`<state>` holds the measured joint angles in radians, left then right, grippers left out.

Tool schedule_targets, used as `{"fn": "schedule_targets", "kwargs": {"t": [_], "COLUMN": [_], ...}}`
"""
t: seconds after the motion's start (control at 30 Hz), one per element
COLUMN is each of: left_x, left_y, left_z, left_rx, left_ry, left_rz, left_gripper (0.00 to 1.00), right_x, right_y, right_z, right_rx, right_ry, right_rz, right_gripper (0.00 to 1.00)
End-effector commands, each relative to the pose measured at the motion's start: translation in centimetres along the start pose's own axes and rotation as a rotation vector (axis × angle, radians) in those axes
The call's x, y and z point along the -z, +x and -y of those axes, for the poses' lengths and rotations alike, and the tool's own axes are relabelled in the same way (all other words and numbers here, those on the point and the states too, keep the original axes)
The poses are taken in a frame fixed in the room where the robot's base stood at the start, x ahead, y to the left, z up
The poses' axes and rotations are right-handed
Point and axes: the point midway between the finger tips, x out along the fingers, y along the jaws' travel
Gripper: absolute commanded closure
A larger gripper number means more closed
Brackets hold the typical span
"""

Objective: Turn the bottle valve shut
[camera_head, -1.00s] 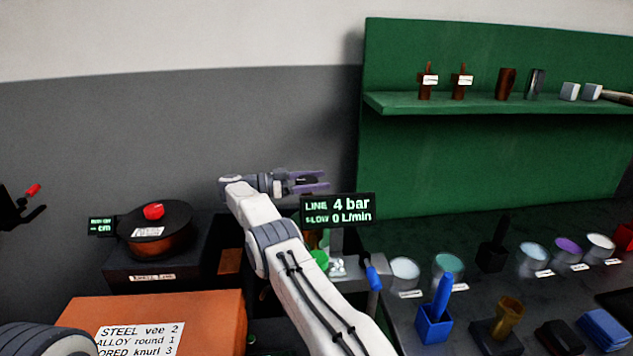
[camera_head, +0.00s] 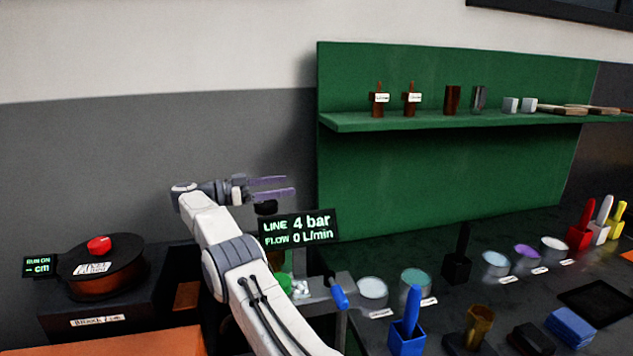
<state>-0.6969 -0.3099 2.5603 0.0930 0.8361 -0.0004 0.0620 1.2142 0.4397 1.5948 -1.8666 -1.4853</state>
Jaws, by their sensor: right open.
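My right arm reaches up from the bottom, and its right gripper (camera_head: 291,187) is open, its two purple-grey fingers pointing right. A dark knob (camera_head: 266,208), which looks like the bottle valve's top, shows just below the fingers, apart from them. The bottle under it is mostly hidden by the black display (camera_head: 299,228) and my arm. The display reads LINE 4 bar and FLOW 0 L/min. My left gripper is out of view.
A dark reel (camera_head: 105,272) with a red knob (camera_head: 99,245) stands at left. A blue-handled tool (camera_head: 338,293) juts out right of my arm. Jars, a blue block holder (camera_head: 407,338) and other items crowd the right bench. A green shelf (camera_head: 440,121) is behind.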

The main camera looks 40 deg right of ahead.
Motion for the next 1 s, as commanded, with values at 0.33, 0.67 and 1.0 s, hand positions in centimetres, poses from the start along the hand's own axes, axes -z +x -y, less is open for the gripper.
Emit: {"fn": "schedule_targets", "kwargs": {"t": [0.33,0.67,1.0], "left_x": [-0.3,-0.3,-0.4], "left_y": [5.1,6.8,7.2], "left_z": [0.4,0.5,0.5], "left_rx": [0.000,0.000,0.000], "left_ry": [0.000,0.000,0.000], "left_rz": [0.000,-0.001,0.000], "left_gripper": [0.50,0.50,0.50], "right_x": [1.5,4.8,6.2], "right_y": [2.5,6.6,8.3], "right_z": [-2.2,-5.3,-6.6], "right_rx": [-0.001,-0.001,0.001], "right_ry": [0.003,0.003,0.000], "right_rz": [0.000,0.000,0.000], "right_gripper": [0.00,0.00,0.00]}}
